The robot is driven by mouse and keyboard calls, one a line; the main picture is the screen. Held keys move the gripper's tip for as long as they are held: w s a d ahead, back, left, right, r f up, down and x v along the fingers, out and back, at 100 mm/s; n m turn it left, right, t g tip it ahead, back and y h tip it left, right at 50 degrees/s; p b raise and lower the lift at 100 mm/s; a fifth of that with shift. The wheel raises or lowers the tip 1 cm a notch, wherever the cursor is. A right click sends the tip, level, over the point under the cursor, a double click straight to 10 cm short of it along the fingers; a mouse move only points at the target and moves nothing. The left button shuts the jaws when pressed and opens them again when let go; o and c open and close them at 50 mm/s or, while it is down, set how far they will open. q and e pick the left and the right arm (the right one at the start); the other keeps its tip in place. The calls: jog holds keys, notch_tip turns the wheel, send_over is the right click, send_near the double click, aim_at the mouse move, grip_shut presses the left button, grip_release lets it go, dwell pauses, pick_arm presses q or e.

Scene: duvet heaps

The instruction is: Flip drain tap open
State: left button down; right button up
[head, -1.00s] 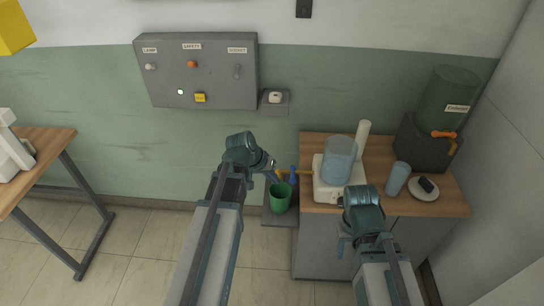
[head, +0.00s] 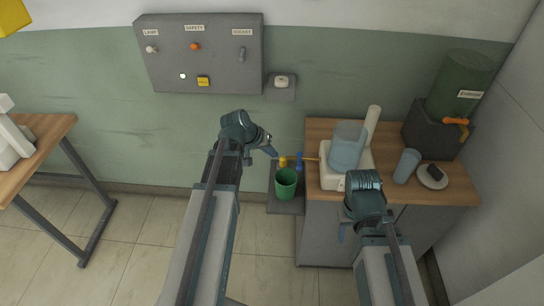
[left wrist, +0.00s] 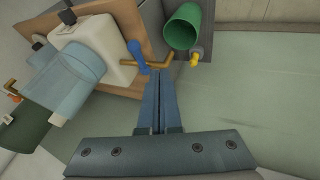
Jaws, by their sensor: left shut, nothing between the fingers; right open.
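The blue lever (head: 299,160) stands up on a thin brass pipe (head: 312,159) that runs out from the left side of the white appliance (head: 331,178). The lever also shows in the left wrist view (left wrist: 138,57), just beyond and left of my fingertips, with the pipe (left wrist: 158,65) crossing close past the tips. Whether they touch the pipe I cannot tell. My left gripper (head: 274,153) is shut and empty, left of the lever. A green cup (head: 286,183) is below, with a yellow fitting (head: 283,161) behind it. My right gripper (head: 343,233) is open, in front of the cabinet.
The cabinet's wooden top (head: 455,192) holds a blue cup (head: 406,166), a saucer (head: 432,177) and a green container (head: 459,82) with an orange tap (head: 456,121). A grey control panel (head: 199,55) is on the wall. A wooden table (head: 48,148) stands at left.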

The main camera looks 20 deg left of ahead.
aim_at(299, 162)
pick_arm(q)
jog(key=w+d+f+b, duration=0.4)
jog(key=d+f+b, duration=0.1)
jog(key=f, duration=0.1)
jog(key=shift+d+f, duration=0.3)
jog(key=shift+d, duration=0.05)
dwell(0.3)
